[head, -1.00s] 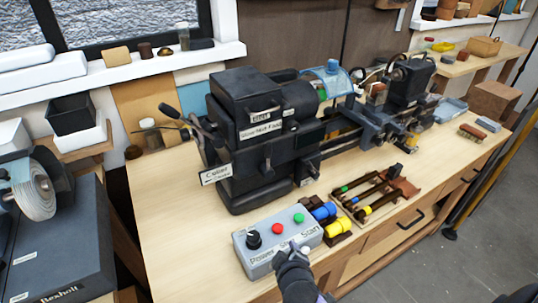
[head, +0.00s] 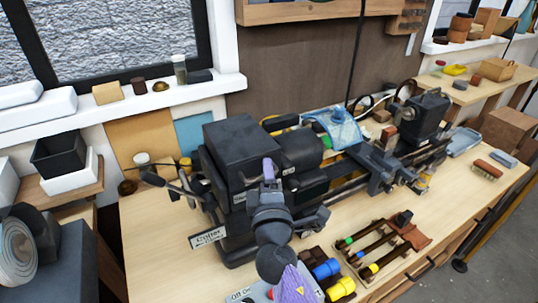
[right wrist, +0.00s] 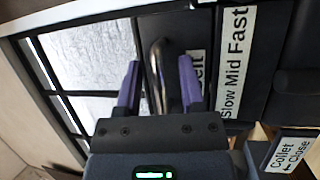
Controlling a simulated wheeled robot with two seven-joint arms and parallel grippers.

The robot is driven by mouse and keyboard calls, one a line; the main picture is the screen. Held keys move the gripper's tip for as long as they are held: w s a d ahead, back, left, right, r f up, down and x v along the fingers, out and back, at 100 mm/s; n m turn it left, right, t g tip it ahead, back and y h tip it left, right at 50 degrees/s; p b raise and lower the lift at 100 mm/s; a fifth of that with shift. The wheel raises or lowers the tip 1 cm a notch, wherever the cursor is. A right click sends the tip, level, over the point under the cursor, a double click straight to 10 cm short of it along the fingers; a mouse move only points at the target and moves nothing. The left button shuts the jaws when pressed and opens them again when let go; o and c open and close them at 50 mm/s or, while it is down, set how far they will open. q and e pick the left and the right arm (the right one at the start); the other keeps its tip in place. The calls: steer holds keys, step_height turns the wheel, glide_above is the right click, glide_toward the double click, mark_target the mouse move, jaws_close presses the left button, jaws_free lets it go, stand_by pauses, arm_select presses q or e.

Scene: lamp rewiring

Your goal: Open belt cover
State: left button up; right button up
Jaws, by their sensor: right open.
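The belt cover (head: 240,140) is the dark box on top of the lathe's headstock, and it is closed. My right gripper (head: 266,167) is in front of the cover's front face in the head view. In the right wrist view, its two purple fingers (right wrist: 160,68) are open, one on each side of the metal handle (right wrist: 157,85) beside the "Belt" label (right wrist: 196,75). I cannot tell whether either finger touches the handle. In the head view, my gripper and arm hide the handle and part of the headstock. My left gripper is not in view.
The collet lever (head: 165,182) sticks out at the headstock's left. The control box (head: 262,294) is partly hidden under my right arm. A tool rack (head: 375,250) lies at the bench front. A clear blue guard (head: 338,125) sits right of the headstock.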

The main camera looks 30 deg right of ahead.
steer(key=shift+w, duration=0.15)
steer(key=shift+c, duration=0.6)
jaws_close()
stand_by(0.8)
